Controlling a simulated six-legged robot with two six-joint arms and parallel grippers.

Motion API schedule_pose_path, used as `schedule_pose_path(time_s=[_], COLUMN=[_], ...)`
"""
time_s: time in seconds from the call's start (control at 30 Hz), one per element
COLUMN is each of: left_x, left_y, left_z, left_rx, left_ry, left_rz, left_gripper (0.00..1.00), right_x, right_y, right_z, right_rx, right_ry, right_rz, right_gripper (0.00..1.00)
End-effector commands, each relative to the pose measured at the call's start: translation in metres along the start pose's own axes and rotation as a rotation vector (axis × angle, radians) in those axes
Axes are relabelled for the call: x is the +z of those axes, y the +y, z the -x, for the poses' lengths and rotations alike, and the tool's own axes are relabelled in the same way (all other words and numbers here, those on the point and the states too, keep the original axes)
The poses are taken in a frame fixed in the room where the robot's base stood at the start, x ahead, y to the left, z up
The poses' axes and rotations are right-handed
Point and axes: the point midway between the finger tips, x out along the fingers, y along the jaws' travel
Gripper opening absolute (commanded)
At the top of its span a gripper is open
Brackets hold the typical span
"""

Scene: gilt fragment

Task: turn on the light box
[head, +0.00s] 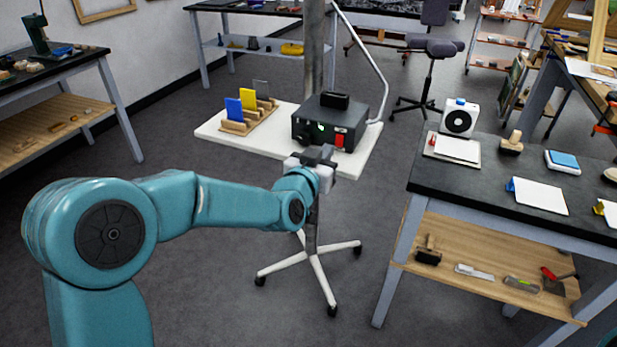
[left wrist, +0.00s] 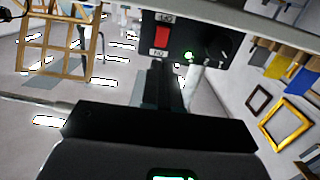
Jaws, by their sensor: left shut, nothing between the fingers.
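The light box (head: 318,122) is a black box with a dark block on top, standing on a white wheeled stand. My left gripper (head: 321,152) is shut and empty in front of the box, close to the switch. In the left wrist view its fingers (left wrist: 164,82) point at the panel just below the switch; I cannot tell whether they touch. My right gripper is not visible.
The white stand top (head: 215,132) also holds a wooden rack (head: 248,118) with blue and yellow cards. A metal pole and curved tube rise behind the box. A black-topped workbench (head: 465,185) with papers and a white fan-like device (head: 459,118) stands on the right.

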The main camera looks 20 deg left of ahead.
Motion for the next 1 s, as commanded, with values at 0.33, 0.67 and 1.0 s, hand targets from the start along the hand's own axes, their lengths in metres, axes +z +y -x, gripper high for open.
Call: schedule_pose_path(time_s=[0.33, 0.67, 1.0], left_x=[0.001, 0.001, 0.002], left_y=[0.0, 0.0, 0.001], left_z=[0.059, 0.082, 0.083], left_rx=[0.0, 0.0, 0.001], left_ry=[0.0, -0.003, -0.003], left_rz=[0.0, 0.0, 0.0], left_gripper=[0.0, 0.0, 0.0], right_x=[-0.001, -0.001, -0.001], right_y=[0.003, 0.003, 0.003], right_z=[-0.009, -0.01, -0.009], right_rx=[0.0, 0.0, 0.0], right_ry=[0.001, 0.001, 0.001], right_rz=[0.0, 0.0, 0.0], right_gripper=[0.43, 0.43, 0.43])
